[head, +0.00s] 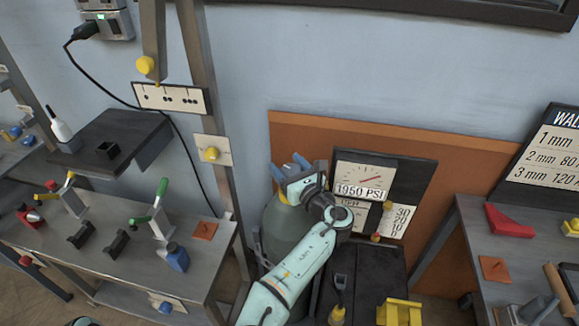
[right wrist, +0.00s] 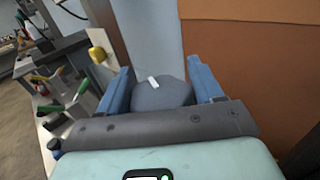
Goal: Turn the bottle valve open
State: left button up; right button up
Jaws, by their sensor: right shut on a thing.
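The grey-green gas bottle (head: 283,232) stands against the brown panel, left of the gauge board. My right gripper (head: 290,166) is at the bottle's top, with its arm coming up from below and covering part of the bottle. In the right wrist view, its two blue fingers sit on either side of the dark grey rounded bottle valve (right wrist: 163,95), which has a white mark on top. The gripper is shut on this valve. In the head view the gripper hides the valve. My left gripper is not in view.
The gauge board (head: 428,172) right of the bottle reads 1950 PSI. A metal workbench (head: 130,262) with clamps stands left, close to an upright post (head: 195,60). Another bench (head: 480,222) with a red block stands right. A dark cart top (head: 365,265) lies below the gauges.

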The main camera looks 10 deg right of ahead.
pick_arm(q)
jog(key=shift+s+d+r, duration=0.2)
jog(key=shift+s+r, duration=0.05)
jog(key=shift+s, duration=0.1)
pick_arm(e)
jog(key=shift+a+r+n+g+y, duration=0.15)
jog(key=shift+n+g+y, duration=0.9)
jog(key=shift+y, duration=0.65)
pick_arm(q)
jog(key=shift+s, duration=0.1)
pick_arm(e)
jog(key=shift+n, duration=0.35)
jog(key=o, duration=1)
jog(key=shift+a, duration=0.1)
jog(key=shift+c, duration=0.2)
notch_tip(320, 180, up, 11)
jog(key=p, duration=0.3)
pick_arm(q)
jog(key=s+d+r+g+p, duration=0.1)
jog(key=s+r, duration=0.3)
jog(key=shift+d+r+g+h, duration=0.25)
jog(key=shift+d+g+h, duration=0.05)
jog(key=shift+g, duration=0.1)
pick_arm(e)
notch_tip(320, 180, up, 9)
send_over(286, 166)
jog(key=shift+w, duration=0.1)
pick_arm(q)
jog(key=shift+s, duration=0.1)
